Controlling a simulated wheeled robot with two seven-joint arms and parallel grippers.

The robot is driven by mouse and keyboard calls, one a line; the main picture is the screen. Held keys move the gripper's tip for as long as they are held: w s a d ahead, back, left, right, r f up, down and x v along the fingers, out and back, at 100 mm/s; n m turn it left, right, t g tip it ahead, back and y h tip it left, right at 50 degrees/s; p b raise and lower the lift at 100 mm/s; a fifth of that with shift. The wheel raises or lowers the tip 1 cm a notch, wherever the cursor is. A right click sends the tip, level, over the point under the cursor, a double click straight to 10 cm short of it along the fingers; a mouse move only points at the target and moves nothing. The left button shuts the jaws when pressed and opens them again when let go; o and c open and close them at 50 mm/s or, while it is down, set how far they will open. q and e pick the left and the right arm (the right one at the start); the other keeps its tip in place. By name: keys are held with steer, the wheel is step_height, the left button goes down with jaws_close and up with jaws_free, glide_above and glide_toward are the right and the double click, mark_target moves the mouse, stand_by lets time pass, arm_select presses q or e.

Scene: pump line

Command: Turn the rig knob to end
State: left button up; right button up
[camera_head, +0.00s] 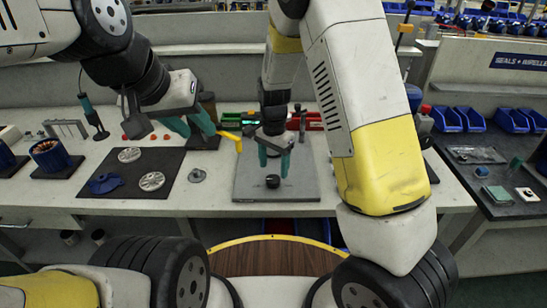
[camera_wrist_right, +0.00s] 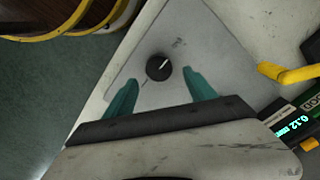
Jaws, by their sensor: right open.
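The rig knob (camera_head: 273,181) is a small black round knob on a grey plate (camera_head: 255,193) at the middle of the bench. In the right wrist view the knob (camera_wrist_right: 158,67) shows a white pointer line aimed to the upper right. My right gripper (camera_head: 274,166) is above the knob, pointing down. In the wrist view its two green fingers (camera_wrist_right: 160,92) are open and apart, with the knob beyond their tips and nothing between them. My left gripper (camera_head: 204,124) is held to the left above the bench; its finger gap is not clear.
A dark mat (camera_head: 115,190) with pale discs and a blue part lies left of the plate. A yellow handle (camera_head: 231,140) stands behind the plate, close to my right gripper. A device with a lit readout (camera_wrist_right: 290,125) is beside it. Blue bins (camera_head: 447,119) are on the right.

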steer(key=shift+r, duration=1.8)
steer(key=shift+d+r, duration=0.1)
steer(key=shift+r, duration=0.05)
step_height(320, 180, up, 6)
steer(key=r+n+y, duration=0.1)
glide_above(274, 178)
steer(key=s+d, duration=0.2)
steer(key=d, duration=0.1)
steer(key=s+d+r+n+t+y, duration=0.25)
steer(key=s+d+r, duration=0.2)
steer(key=r, duration=0.35)
steer(key=s+d+r+n+t, duration=0.2)
steer(key=s+d+r, duration=0.1)
steer(key=s, duration=0.3)
steer(key=s+d+r+n+t+h, duration=0.1)
steer(key=s+d+r+n, duration=0.2)
steer(key=s, duration=0.4)
steer(key=shift+s+r+t, duration=0.15)
steer(key=shift+r+t, duration=0.2)
steer(key=shift+r, duration=0.4)
steer(key=shift+d, duration=0.1)
steer(key=shift+c, duration=0.4)
